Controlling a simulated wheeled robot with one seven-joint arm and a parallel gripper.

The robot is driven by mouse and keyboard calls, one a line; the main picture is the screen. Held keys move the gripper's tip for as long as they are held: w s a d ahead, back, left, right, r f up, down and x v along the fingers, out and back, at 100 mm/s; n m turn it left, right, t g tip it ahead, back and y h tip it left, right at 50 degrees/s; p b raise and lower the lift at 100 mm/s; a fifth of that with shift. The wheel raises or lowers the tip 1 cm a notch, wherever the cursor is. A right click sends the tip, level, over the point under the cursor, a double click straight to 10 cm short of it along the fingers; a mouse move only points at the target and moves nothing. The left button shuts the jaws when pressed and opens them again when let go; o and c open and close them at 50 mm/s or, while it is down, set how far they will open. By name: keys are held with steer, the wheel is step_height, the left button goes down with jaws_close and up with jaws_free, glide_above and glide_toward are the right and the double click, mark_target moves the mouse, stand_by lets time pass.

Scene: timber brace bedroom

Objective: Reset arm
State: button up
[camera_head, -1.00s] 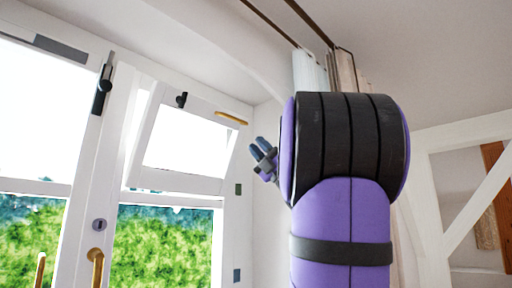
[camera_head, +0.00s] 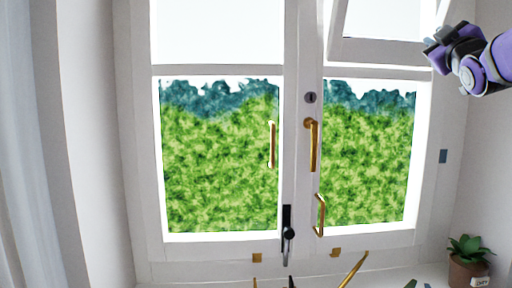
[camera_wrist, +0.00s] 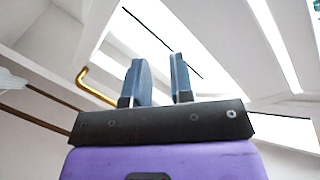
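My gripper (camera_head: 432,46) is raised at the upper right of the head view, in front of the tilted-open upper window pane (camera_head: 385,48). In the wrist view its two blue-grey fingers (camera_wrist: 159,68) stand apart with nothing between them, so it is open and empty. A brass bar handle (camera_wrist: 93,82) shows to the left of the fingers in the wrist view. I cannot tell how far it is from them. Most of my arm is out of the head view.
White casement windows with brass handles (camera_head: 313,145) fill the middle. A black latch (camera_head: 287,235) sits low between them. A potted plant (camera_head: 468,262) stands at the lower right. A pale curtain (camera_head: 20,150) hangs at the left. Small brass and dark items lie along the bottom.

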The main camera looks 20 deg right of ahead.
steer(key=a+f+m+g+y, duration=0.25)
steer(key=a+f+g, duration=0.25)
steer(key=a+f, duration=0.4)
steer(key=a+f+m+g+y, duration=0.2)
steer(key=a+f+g+y, duration=0.15)
steer(key=a+f, duration=0.6)
steer(key=s+a+f+g+y, duration=0.2)
steer(key=s+a+f+g, duration=0.2)
steer(key=s+f, duration=0.2)
steer(key=s+a+f+g+y, duration=0.1)
steer(key=s+a+f+g, duration=0.3)
steer(key=f, duration=0.6)
steer(key=shift+s+a+f+y, duration=0.4)
steer(key=shift+s+a, duration=0.35)
steer(key=shift+s, duration=0.5)
